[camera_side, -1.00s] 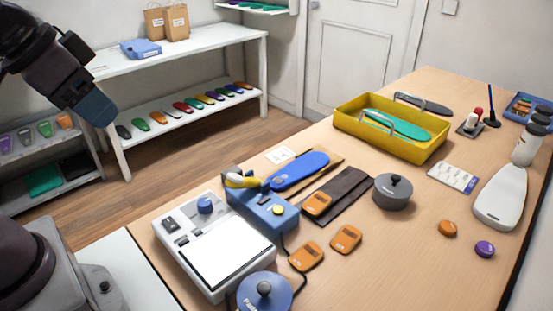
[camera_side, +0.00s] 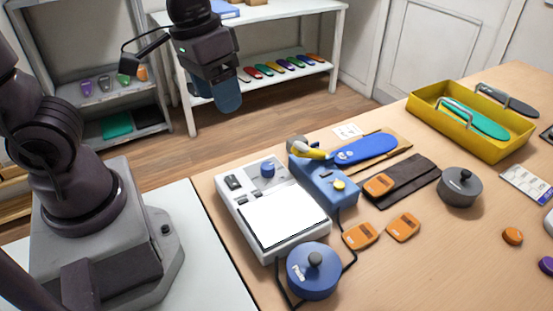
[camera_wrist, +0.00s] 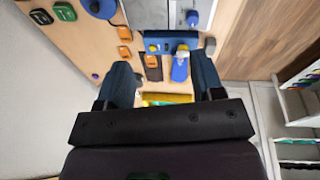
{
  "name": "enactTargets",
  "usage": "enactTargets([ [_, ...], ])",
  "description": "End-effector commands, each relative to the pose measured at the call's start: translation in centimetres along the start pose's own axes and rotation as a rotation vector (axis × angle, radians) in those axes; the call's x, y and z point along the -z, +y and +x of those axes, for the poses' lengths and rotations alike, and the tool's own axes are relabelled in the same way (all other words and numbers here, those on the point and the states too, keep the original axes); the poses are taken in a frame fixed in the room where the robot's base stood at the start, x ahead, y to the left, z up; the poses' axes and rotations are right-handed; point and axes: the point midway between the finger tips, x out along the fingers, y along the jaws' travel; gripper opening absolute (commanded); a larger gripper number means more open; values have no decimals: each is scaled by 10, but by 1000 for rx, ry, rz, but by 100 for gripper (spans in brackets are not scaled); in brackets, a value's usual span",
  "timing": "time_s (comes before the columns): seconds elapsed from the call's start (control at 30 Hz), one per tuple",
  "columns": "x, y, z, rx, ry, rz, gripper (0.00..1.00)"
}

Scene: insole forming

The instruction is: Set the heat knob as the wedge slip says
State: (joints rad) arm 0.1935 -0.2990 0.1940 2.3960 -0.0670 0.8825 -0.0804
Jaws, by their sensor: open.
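A white heater unit (camera_side: 275,210) with a bright white plate stands at the near left of the wooden table. A blue knob (camera_side: 267,170) sits on its upper panel; I cannot read its setting. A blue knob also shows in the wrist view (camera_wrist: 192,18). A small white slip (camera_side: 347,131) with tiny, unreadable print lies behind the blue insole (camera_side: 368,148); I cannot tell if it is the wedge slip. My gripper (camera_side: 217,95) hangs in the air beyond the unit's far left side, well above it. In the wrist view its blue fingers (camera_wrist: 163,82) are apart and empty.
A blue box (camera_side: 325,180) with a yellow button stands right beside the heater. Orange pieces (camera_side: 403,227), a dark grey lidded pot (camera_side: 460,187) and a blue knobbed pot (camera_side: 314,270) stand nearby. A yellow tray (camera_side: 470,125) is at the back right.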

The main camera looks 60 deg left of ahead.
Motion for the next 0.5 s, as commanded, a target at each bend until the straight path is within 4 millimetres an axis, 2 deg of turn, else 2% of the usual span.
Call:
enactTargets([
  [0.03, 8, -1, 16, 4, -57, -76, 61],
  [0.3, 47, -21, 89, 125, -187, -633, 61],
  [0.4, 62, -34, 110, 193, -169, -858, 61],
  [0.5, 78, -48, 123, 239, -114, -1093, 61],
])
